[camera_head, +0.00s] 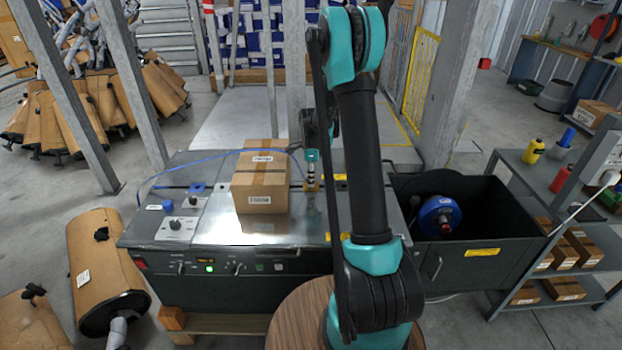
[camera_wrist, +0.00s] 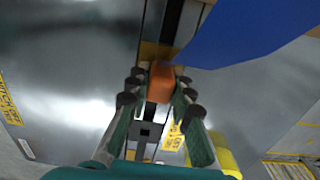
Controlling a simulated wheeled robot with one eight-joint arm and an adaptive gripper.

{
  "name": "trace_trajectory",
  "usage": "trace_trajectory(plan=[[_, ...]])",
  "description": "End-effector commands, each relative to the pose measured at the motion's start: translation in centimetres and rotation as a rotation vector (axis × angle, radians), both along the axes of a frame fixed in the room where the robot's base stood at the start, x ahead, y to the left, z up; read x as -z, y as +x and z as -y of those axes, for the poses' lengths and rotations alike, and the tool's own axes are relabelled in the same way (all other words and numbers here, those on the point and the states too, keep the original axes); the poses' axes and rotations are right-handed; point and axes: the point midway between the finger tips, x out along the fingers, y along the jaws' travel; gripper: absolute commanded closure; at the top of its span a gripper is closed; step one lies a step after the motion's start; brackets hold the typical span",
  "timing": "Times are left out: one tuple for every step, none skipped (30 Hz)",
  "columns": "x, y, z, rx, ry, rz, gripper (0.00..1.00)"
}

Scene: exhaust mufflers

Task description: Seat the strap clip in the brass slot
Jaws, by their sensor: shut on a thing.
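My gripper (camera_wrist: 160,88) is shut on an orange block, which I take to be the strap clip (camera_wrist: 162,78), between its fingertips in the wrist view. A brass-coloured piece (camera_wrist: 150,51), probably the slot, lies just beyond the clip along a dark groove. The clip overlaps it in the picture, and I cannot tell whether they touch. The blue strap (camera_wrist: 245,35) spreads from beside the clip to the upper right.
A taped carton (camera_head: 262,185) stands on the metal-topped strapping bench (camera_head: 215,225), left of my gripper. The blue strap (camera_head: 205,158) runs from the bench's left side over the carton. A blue reel (camera_head: 440,217) sits in the dark bin at right. Steel posts stand behind.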

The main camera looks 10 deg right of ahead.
Motion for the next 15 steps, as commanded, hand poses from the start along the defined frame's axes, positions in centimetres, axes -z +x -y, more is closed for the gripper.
trace_trajectory(plan=[[0.09, 0.01, 0.0, 0.0, 0.0, 0.0, 1.0], [0.14, 0.01, 0.0, 0.0, 0.0, 0.0, 1.0], [0.21, 0.01, 0.0, 0.0, 0.0, 0.0, 1.0], [0.27, 0.01, 0.0, 0.0, 0.0, 0.0, 1.0], [0.33, 0.01, 0.0, 0.0, 0.0, 0.0, 1.0], [0.4, 0.01, 0.0, 0.0, 0.0, 0.0, 1.0], [0.46, 0.01, 0.0, 0.0, 0.0, 0.0, 1.0], [0.51, 0.0, 0.0, 0.0, 0.0, 0.0, 1.0], [0.58, 0.0, 0.0, 0.0, 0.0, 0.0, 1.0], [0.64, 0.0, 0.0, 0.0, 0.0, 0.0, 1.0], [0.69, -0.01, 0.0, 0.0, 0.0, 0.0, 1.0], [0.76, -0.01, 0.0, 0.0, 0.0, 0.0, 1.0], [0.78, -0.01, 0.0, 0.0, 0.0, 0.0, 0.77], [0.76, -0.01, 0.0, 0.0, 0.0, 0.0, 0.74], [0.75, -0.01, 0.0, 0.0, 0.0, 0.0, 0.69]])
